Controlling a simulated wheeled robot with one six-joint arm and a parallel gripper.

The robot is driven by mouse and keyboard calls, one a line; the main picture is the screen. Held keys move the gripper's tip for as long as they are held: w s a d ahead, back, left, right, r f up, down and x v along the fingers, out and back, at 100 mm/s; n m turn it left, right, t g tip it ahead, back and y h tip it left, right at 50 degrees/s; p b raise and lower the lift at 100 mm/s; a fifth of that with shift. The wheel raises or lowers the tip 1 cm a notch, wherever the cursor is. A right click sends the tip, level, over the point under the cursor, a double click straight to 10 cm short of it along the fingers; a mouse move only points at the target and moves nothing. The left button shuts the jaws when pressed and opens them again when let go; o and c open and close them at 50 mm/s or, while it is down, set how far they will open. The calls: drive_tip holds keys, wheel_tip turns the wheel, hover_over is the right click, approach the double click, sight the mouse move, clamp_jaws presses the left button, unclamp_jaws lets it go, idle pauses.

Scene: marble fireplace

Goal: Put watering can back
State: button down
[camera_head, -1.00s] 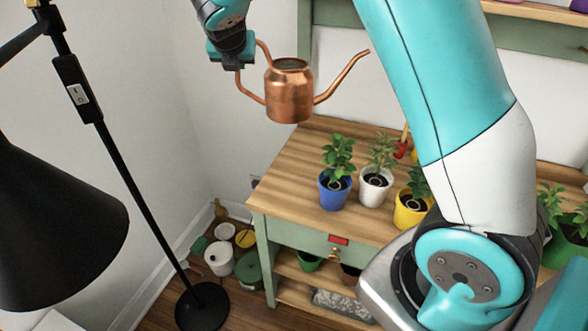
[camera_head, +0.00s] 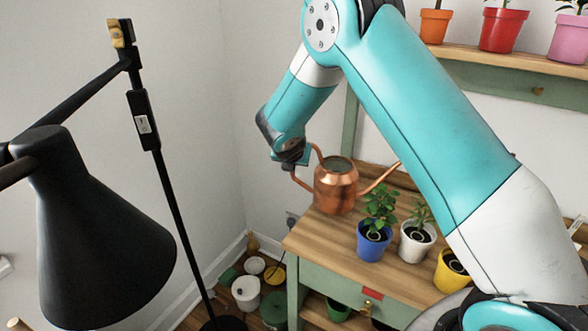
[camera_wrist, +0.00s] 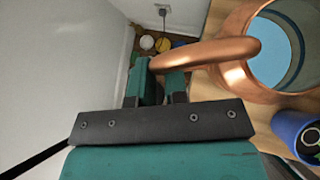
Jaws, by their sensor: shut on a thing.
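The copper watering can (camera_head: 335,188) is upright at the left end of the wooden table (camera_head: 318,236), its spout toward the right. I cannot tell whether its base touches the tabletop. My gripper (camera_head: 291,160) is shut on its handle at the can's left side. In the wrist view the handle (camera_wrist: 205,54) passes by the fingers of my gripper (camera_wrist: 162,82), and the open can body (camera_wrist: 238,75) is at the upper right, with blue showing inside it.
A blue pot (camera_head: 372,247), a white pot (camera_head: 414,247) and a yellow pot (camera_head: 451,274) with plants stand right of the can. A black floor lamp (camera_head: 92,240) is at left. Several pots (camera_head: 503,32) line the upper shelf. White wall is behind the can.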

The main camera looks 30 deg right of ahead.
drive_tip(key=shift+f, duration=1.9)
drive_tip(key=shift+f, duration=0.1)
drive_tip(key=c, duration=1.1)
unclamp_jaws()
drive_tip(key=shift+c, duration=0.2)
